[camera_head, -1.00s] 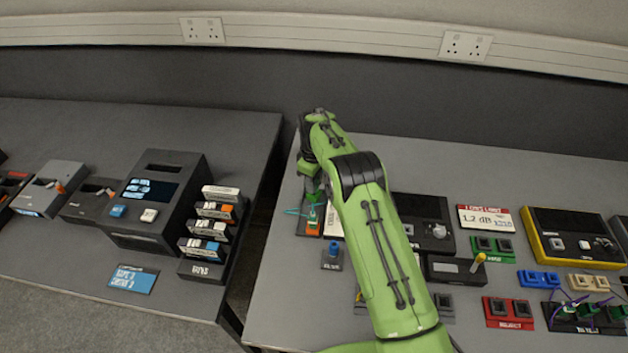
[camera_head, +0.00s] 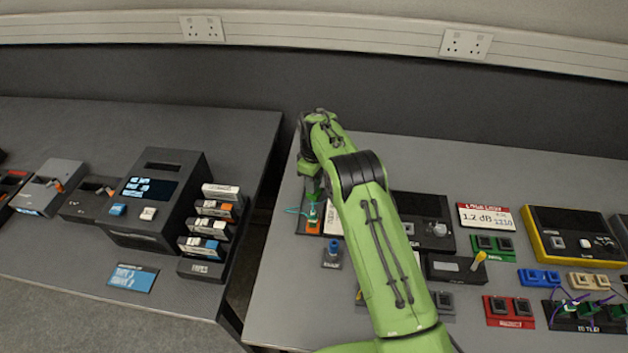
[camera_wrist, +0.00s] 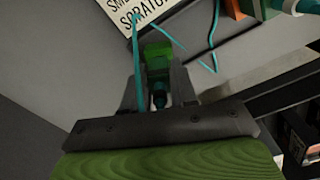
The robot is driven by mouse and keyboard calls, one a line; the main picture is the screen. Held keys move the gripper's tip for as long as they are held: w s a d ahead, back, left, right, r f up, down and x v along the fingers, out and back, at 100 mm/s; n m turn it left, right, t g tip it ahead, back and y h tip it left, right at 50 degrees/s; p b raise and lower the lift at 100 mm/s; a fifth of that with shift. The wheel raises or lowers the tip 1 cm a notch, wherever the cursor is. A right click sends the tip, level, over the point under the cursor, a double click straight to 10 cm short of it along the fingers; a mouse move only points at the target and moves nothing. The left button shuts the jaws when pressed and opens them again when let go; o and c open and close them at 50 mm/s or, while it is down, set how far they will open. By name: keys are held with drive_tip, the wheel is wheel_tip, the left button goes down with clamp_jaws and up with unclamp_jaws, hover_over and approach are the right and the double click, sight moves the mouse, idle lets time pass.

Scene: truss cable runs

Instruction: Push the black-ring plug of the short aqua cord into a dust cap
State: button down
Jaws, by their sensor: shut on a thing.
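My gripper (camera_wrist: 157,84) is shut on a green plug (camera_wrist: 157,54) with an aqua boot, seen in the wrist view between the two dark fingers. A dark part sits low on the boot, but I cannot make out a black ring for certain. The aqua cord (camera_wrist: 180,38) loops beyond the fingers, and it also shows in the head view (camera_head: 293,211). An orange part (camera_wrist: 238,8) stands at the top right of the wrist view, with an aqua piece (camera_wrist: 283,5) beside it. I cannot tell whether a dust cap is there.
A white lettered card (camera_wrist: 133,15) lies close beyond the plug. In the head view, a small stand with a blue top (camera_head: 333,248) is in front of my gripper. Dark instruments (camera_head: 424,218) stand to the right of my arm. A gap separates the two tables.

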drive_tip(key=shift+f+b, duration=0.3)
drive_tip(key=shift+f, duration=0.2)
idle(0.5)
drive_tip(key=c, duration=0.8)
unclamp_jaws()
drive_tip(key=shift+r+p, duration=1.7)
drive_tip(key=shift+r, duration=0.85)
wheel_tip(320, 180, up, 4)
drive_tip(key=p, duration=0.3)
drive_tip(key=shift+r, duration=0.15)
drive_tip(key=shift+f, duration=0.2)
